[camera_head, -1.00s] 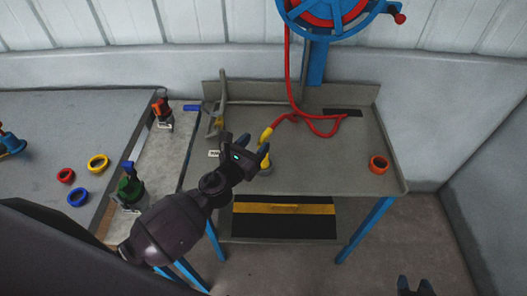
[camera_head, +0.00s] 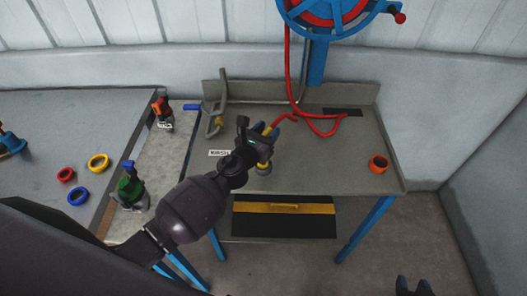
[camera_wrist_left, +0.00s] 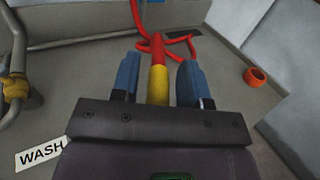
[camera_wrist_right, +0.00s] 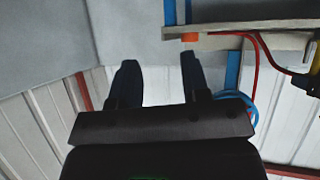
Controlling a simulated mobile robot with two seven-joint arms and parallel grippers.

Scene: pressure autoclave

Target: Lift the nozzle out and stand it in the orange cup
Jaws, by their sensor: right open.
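The nozzle has a yellow sleeve (camera_wrist_left: 157,84) on the end of a red hose, and its yellow part also shows in the head view (camera_head: 268,130). My left gripper (camera_wrist_left: 158,75) is open, with one blue finger on each side of the nozzle and a gap to each. The nozzle's lower end is hidden behind my gripper; a yellow and grey round base (camera_head: 263,169) shows below it. The orange cup (camera_head: 378,164) stands empty at the bench's right side, also in the left wrist view (camera_wrist_left: 256,77). My right gripper (camera_wrist_right: 158,62) is open and empty, away from the bench.
The red hose (camera_head: 325,130) loops over the back of the grey bench (camera_head: 325,180) from a blue reel (camera_head: 335,15). A grey clamp-like fixture (camera_head: 217,110) and a WASH label (camera_head: 219,153) are at the left. The bench between nozzle and cup is clear.

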